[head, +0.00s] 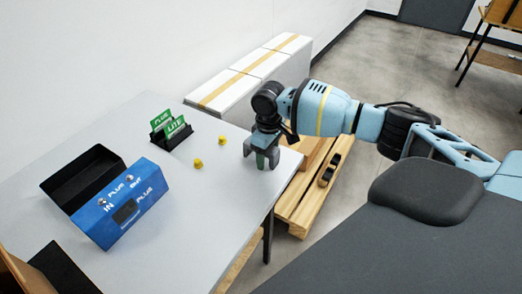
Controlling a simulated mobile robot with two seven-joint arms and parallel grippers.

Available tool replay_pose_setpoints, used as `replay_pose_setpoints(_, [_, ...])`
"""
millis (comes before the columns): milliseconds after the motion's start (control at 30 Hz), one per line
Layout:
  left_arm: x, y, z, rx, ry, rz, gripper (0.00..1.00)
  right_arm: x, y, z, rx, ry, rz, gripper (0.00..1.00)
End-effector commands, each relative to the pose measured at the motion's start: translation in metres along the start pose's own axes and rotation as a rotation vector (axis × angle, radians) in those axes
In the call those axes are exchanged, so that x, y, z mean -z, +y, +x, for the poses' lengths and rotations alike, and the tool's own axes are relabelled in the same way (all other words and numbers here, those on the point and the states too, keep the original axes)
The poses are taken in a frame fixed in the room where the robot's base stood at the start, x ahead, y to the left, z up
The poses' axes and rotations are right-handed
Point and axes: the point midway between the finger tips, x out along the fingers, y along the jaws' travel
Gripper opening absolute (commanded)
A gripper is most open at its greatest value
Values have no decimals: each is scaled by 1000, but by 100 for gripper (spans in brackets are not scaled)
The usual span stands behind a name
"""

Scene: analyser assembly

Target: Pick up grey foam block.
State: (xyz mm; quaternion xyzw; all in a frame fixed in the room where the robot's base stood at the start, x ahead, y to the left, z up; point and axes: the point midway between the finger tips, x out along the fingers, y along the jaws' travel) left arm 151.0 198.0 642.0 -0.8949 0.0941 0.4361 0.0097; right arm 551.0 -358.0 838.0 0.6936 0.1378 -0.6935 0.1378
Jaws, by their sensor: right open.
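My right gripper (261,157) points down over the right edge area of the white table (190,240), its fingers apart. A small dark green-grey piece (261,163) shows between the fingers, near the table top. I cannot tell whether it is the grey foam block or whether the fingers touch it. No other grey foam block can be made out on the table. My left gripper is not in view.
Two yellow knobs (198,163) lie left of the gripper. A black holder with green cards (174,130) stands behind them. A blue housing (122,205) joins an open black tray (83,178) at left. White boxes (250,75) and a wooden pallet (305,205) lie beyond the table.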

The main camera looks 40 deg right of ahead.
Motion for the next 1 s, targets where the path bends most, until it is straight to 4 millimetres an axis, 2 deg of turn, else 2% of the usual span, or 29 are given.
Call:
replay_pose_setpoints(133, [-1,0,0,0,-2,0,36,0,0,0,0,0,0,59])
replay_pose_setpoints(400, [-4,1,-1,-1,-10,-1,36,0,0,-1,0,0,0,24])
replay_pose_setpoints(500, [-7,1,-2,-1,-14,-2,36,0,0,-1,0,0,0,14])
replay_pose_setpoints(767, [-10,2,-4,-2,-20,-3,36,0,0,-2,0,0,0,14])
replay_pose_setpoints(1000, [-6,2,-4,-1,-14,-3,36,1,0,-20,-1,3,0,14])
